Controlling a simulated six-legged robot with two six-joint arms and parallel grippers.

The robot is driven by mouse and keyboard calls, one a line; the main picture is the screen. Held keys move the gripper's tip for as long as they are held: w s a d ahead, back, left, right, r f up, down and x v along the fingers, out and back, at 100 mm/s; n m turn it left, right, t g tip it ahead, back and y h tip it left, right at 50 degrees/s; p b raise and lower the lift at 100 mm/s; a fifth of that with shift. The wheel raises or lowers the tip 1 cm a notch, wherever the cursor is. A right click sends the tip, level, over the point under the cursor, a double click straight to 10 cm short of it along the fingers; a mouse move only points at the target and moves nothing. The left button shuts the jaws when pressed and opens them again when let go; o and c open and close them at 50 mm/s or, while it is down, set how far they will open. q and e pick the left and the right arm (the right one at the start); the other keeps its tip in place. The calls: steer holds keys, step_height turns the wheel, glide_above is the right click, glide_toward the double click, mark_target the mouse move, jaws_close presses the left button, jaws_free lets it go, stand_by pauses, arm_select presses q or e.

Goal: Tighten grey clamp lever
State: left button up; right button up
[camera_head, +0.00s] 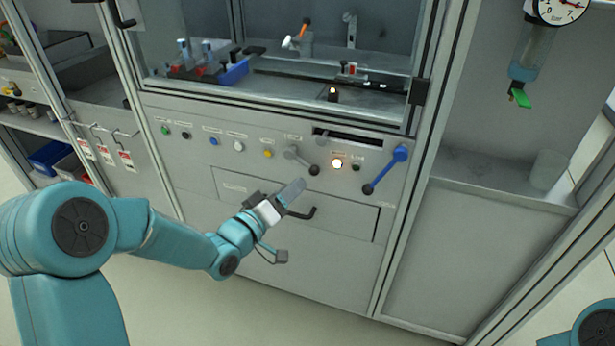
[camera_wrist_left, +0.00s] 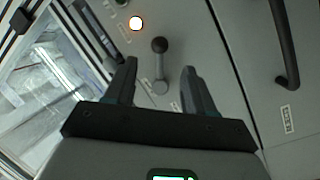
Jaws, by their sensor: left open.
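The grey clamp lever (camera_head: 301,160) with a dark ball knob is on the front panel, right of the yellow button. In the left wrist view the lever (camera_wrist_left: 160,68) stands out between and beyond my finger tips, its knob towards the top. My left gripper (camera_head: 297,186) is just below the lever in the head view. In the left wrist view its two fingers (camera_wrist_left: 160,72) are spread, with space on both sides of the lever, and hold nothing. Contact with the panel cannot be told. My right gripper is out of view.
A blue lever (camera_head: 385,170) is on the panel to the right, past a lit white button (camera_head: 337,163). A drawer with a black handle (camera_head: 302,214) lies below. Several buttons line the panel at left. A glass-fronted chamber is above.

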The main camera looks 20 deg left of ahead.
mark_target(310, 173)
arm_select(q)
steer(key=x, duration=0.7)
steer(key=shift+f, duration=0.1)
jaws_close()
